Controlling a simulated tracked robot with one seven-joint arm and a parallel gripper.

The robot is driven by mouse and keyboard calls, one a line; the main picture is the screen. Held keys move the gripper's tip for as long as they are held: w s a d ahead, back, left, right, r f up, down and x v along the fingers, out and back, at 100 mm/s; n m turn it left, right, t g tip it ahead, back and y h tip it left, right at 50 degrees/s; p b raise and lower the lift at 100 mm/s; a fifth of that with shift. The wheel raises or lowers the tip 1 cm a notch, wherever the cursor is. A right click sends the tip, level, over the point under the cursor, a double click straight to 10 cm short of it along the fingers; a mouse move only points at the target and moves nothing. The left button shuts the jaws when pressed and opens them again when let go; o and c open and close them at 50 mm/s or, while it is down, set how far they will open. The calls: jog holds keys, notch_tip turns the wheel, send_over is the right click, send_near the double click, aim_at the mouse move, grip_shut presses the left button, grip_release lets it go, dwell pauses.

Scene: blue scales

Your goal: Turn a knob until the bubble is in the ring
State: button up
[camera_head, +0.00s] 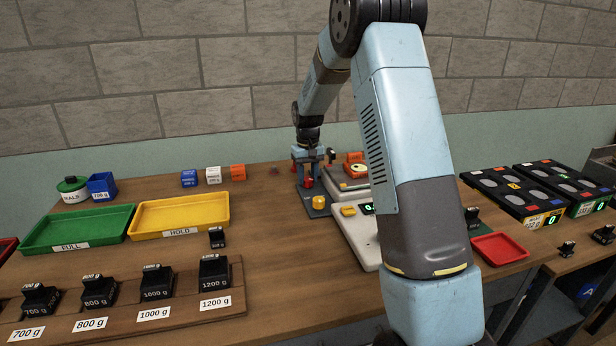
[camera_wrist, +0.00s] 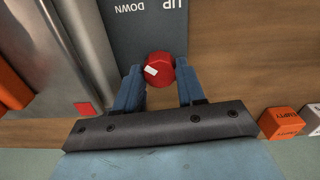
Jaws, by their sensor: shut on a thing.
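A red knob (camera_wrist: 159,68) with a white mark sits on a dark panel (camera_wrist: 120,40) lettered UP and DOWN in the wrist view. My gripper (camera_wrist: 158,80) has one blue finger on each side of the red knob and is shut on it. In the head view my gripper (camera_head: 309,157) points down over the panel, and a little of the red knob (camera_head: 308,183) shows below it. I cannot make out the bubble or the ring.
Green (camera_head: 128,222) and yellow (camera_head: 224,218) trays and a wooden rack (camera_head: 190,314) of black weights lie left. Blue, white and orange blocks (camera_head: 238,172) stand at the back. A red tray (camera_head: 500,248) and black scales (camera_head: 510,200) are right. Bare wood lies left of the panel.

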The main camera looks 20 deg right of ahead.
aim_at(308, 178)
jog(key=o, duration=1)
jog(key=shift+o, duration=0.2)
jog(key=shift+r, duration=0.1)
notch_tip(308, 178, up, 14)
jog(key=shift+f, duration=0.25)
